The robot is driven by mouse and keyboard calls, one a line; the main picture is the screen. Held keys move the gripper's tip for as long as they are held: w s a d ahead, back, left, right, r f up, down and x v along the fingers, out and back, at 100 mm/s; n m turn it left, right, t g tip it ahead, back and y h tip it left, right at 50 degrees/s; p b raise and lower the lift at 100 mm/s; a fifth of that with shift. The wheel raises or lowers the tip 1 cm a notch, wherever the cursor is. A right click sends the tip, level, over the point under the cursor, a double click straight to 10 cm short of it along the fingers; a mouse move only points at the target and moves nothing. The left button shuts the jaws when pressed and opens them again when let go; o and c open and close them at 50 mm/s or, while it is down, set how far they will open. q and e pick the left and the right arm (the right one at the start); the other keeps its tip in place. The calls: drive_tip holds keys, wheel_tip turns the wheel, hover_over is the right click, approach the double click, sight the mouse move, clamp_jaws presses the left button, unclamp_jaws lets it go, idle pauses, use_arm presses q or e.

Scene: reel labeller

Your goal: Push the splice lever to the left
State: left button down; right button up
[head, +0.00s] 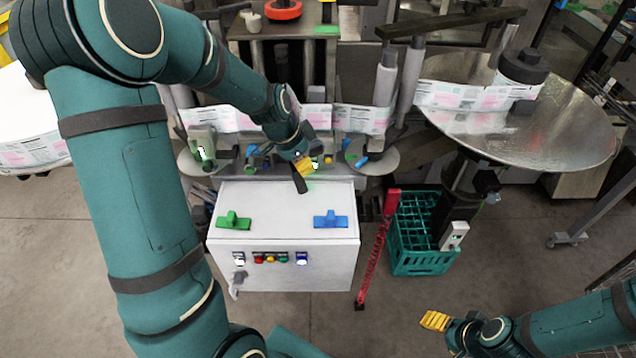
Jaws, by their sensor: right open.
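My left gripper (303,164) reaches down from the upper left to the splicing area behind the white cabinet. Its yellow fingertip pads show, but the gap between them is too small to judge. A short dark bar (299,183) sticks out just below the fingertips, over the cabinet's back edge. It may be the splice lever, but I cannot tell for sure. The gripper is at or very near its upper end, and contact is unclear. My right gripper (436,321) is low at the right, open and empty, away from the machine.
A large metal disc (540,130) is at the right.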

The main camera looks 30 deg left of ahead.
use_arm(q)
drive_tip(key=x, duration=1)
drive_tip(key=shift+w, duration=0.1)
drive_tip(key=shift+f, duration=0.1)
drive_tip(key=shift+s+a+f+m+b, duration=0.1)
drive_tip(key=shift+s+a+m+b, duration=0.1)
drive_tip(key=shift+s+m+b, duration=0.4)
drive_tip(key=shift+s+a+m+b, duration=0.2)
drive_tip(key=shift+s+a+b, duration=0.1)
drive_tip(key=shift+b, duration=0.55)
drive_tip(key=shift+s+a+f+m+g+h+b, duration=0.1)
drive_tip(key=shift+s+a+m+g+h+b, duration=0.15)
drive_tip(key=shift+s+m+b, duration=0.35)
drive_tip(key=shift+s+a+m+g+h+b, duration=0.15)
drive_tip(key=shift+s+a+m+b, duration=0.2)
drive_tip(key=shift+b, duration=0.3)
drive_tip(key=s+a+m, duration=0.1)
drive_tip(key=s+a+m+g+b, duration=0.1)
drive_tip(key=m, duration=0.1)
drive_tip(key=shift+s+a+r+h, duration=0.2)
drive_tip(key=shift+s+a+h, duration=0.05)
drive_tip(key=shift+a+h, duration=0.05)
drive_tip(key=shift+s+a+m+g, duration=0.3)
drive_tip(key=shift+s+a+m, duration=0.25)
drive_tip(key=shift+a+m, duration=0.4)
drive_tip(key=shift+s+a, duration=0.25)
drive_tip(key=shift+a, duration=0.2)
drive_tip(key=shift+a, duration=0.15)
drive_tip(key=shift+r, duration=0.1)
